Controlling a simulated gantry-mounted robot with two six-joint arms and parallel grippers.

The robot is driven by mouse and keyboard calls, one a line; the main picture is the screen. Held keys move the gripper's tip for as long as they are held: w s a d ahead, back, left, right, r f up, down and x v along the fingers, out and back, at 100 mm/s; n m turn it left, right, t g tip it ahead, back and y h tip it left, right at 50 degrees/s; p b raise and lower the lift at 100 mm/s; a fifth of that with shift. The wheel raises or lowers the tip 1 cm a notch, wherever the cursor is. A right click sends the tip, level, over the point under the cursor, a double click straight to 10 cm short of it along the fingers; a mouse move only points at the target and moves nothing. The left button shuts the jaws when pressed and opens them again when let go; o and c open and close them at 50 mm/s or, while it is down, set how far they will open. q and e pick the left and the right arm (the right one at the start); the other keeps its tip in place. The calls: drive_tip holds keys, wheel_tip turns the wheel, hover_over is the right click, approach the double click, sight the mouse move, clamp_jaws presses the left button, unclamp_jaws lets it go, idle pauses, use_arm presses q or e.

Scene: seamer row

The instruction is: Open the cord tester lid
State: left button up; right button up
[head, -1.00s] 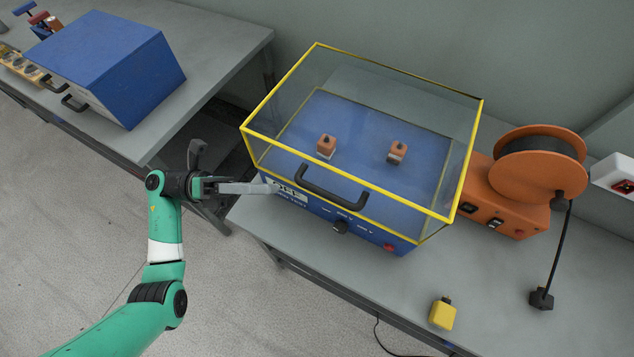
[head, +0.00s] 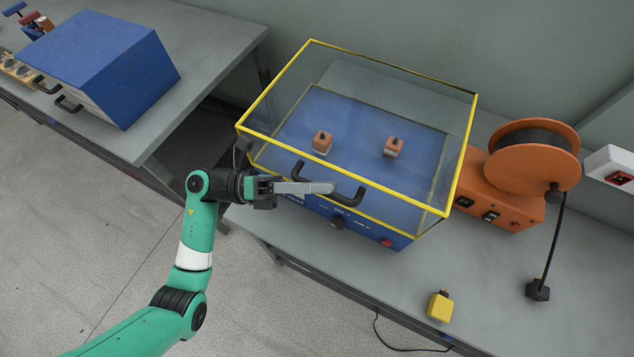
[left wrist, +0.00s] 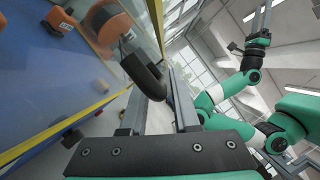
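The cord tester is a blue box (head: 318,208) with a clear lid edged in yellow (head: 395,196). The lid is down. Its black handle (head: 348,198) is on the front and also shows in the left wrist view (left wrist: 143,76). My left gripper (head: 328,188) is at the handle, its fingers over the handle's left part. In the left wrist view my left gripper (left wrist: 158,95) has its fingers apart with the handle between them; I cannot tell whether they touch it. My right gripper (left wrist: 262,18) shows far off in that view, empty, its two fingers apart.
Two orange blocks (head: 322,142) (head: 394,147) sit under the clear lid. An orange cord reel (head: 530,170) stands right of the tester. A yellow block (head: 440,306) lies on the bench front. A blue case (head: 100,60) stands on the left bench.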

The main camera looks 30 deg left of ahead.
use_arm(q)
clamp_jaws()
idle(1.3)
